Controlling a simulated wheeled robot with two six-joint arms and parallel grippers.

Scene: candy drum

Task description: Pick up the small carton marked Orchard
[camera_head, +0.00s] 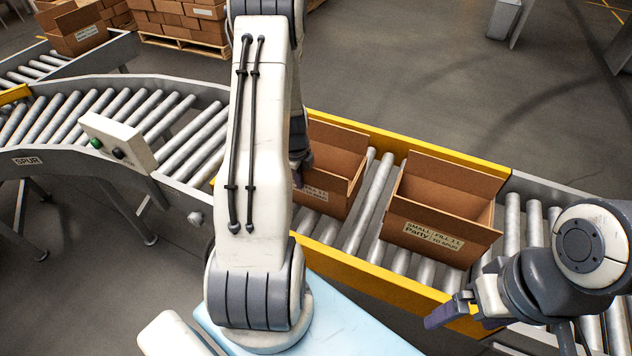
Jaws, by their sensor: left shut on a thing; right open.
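An open brown carton (333,203) is on the yellow-edged roller conveyor, partly behind my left arm. Its front label is mostly covered, so I cannot read a name on it. My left gripper (302,162) is mostly hidden behind its own arm; a dark part shows at this carton's left edge, and it is shut on the carton. I cannot tell whether the carton is raised. My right gripper (452,312) is open and empty in front of the Party carton, over the near yellow rail.
The roller conveyor (370,215) has a yellow far rail (415,143). A curved spur conveyor (85,115) with a button box (118,143) lies left. Stacked cartons (180,18) stand on a pallet at the back. Bare rollers show between the two cartons and at the right.

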